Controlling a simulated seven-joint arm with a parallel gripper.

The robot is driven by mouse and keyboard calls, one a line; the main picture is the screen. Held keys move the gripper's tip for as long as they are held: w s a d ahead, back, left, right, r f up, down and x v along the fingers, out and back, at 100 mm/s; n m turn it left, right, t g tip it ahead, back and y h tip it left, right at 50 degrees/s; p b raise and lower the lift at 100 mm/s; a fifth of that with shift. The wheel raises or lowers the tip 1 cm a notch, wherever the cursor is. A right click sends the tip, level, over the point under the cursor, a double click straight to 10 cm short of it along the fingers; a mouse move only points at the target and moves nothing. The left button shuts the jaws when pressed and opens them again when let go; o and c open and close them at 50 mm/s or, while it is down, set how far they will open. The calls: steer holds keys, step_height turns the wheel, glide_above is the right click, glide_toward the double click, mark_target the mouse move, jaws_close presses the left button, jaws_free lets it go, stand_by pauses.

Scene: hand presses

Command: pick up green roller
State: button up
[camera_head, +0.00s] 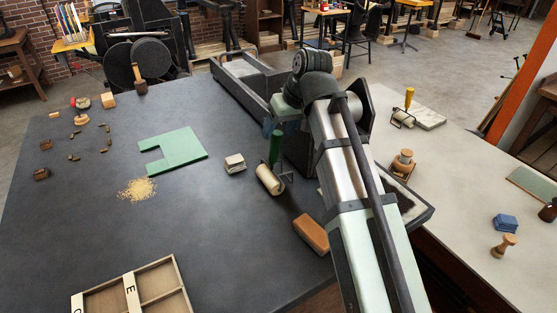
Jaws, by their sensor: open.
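The green roller stands on the dark table in the middle of the head view, with an upright green handle (275,149) and a pale cylinder (269,179) in a dark frame. My gripper (277,131) points down from the end of my arm, right at the top of the green handle. Its dark fingers are small and partly shaded here. It is open, and I cannot tell whether the fingers touch the handle. The roller rests on the table.
A small pale block (235,163) lies left of the roller, and an orange-brown block (311,234) lies below right. A green notched plate (176,151) is further left. A dark press bed (240,80) stands behind. Another roller with a yellow handle (409,99) is on the pale table.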

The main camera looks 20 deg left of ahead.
mark_target(277, 132)
steer(key=shift+x, duration=1.95)
steer(key=shift+s, duration=0.2)
jaws_close()
